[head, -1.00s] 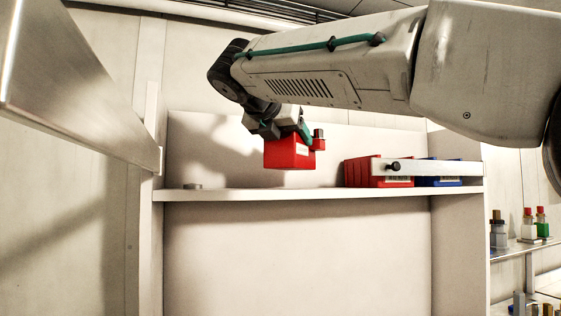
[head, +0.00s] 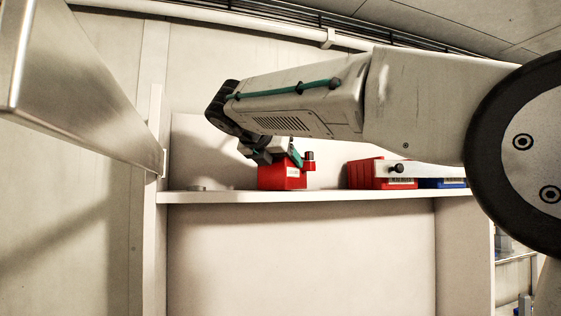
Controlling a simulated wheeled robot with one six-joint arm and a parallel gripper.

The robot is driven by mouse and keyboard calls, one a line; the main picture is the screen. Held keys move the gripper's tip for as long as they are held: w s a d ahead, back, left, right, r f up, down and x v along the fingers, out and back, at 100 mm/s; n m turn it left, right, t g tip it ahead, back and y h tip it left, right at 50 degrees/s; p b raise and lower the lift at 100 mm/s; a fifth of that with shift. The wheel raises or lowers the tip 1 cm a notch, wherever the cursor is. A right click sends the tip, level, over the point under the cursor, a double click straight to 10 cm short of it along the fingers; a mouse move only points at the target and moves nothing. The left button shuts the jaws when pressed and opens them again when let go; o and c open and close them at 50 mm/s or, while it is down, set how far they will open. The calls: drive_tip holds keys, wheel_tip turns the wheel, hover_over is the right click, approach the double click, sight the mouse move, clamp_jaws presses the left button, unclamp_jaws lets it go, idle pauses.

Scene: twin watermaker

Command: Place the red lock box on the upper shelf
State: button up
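The red lock box (head: 281,177) is at the upper shelf (head: 310,196), left of its middle. Its lower edge is level with the shelf's surface and looks to be touching it, though this low view does not make contact certain. The box looks upright. My gripper (head: 276,158) is directly over the box and at its top, pointing down. The fingers are small and partly hidden behind the wrist and the box, but they appear closed on the box's top part.
Red bins (head: 374,173) and a blue bin (head: 443,182) stand at the shelf's right, behind a pale rail (head: 425,169). A small grey disc (head: 203,187) lies left of the box. Shelf between box and bins is clear. A metal beam (head: 85,95) crosses the upper left.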

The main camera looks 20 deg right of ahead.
drive_tip(key=o, duration=1.4)
drive_tip(key=shift+f, duration=0.1)
drive_tip(key=shift+s+a+r, duration=0.1)
drive_tip(key=shift+r, duration=0.1)
drive_tip(key=v, duration=1.1)
drive_tip(key=shift+s+a+r, duration=0.2)
drive_tip(key=shift+s, duration=0.05)
